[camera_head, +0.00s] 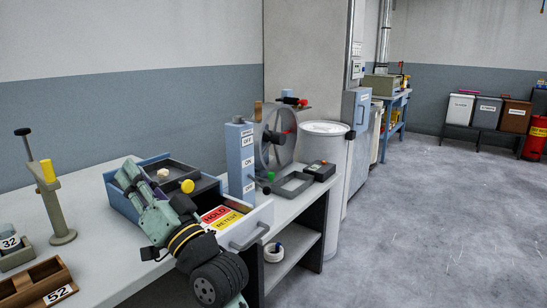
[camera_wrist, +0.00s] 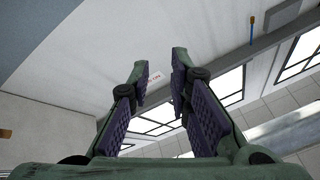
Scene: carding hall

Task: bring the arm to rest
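My gripper (camera_head: 130,172) shows in the head view above the bench, in front of the blue tray. My arm's dark wrist is at the lower middle, and the gripper slants up and to the left from it. In the wrist view the two fingers of my gripper (camera_wrist: 159,68) stand apart with a gap between their tips. Nothing is held between them. The wrist view looks past the fingers at a pale wall and bright windows (camera_wrist: 225,92), strongly tilted. Part of the tray and bench is hidden behind my arm.
The grey bench (camera_head: 90,222) carries the blue tray (camera_head: 112,192), a post stand (camera_head: 60,205), wooden block holders (camera_head: 32,283) and an open drawer with a HOLD/RETEST label (camera_head: 222,217). A blue switch post (camera_head: 240,160) and wheel (camera_head: 275,140) stand behind. The floor (camera_head: 430,220) at right is clear.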

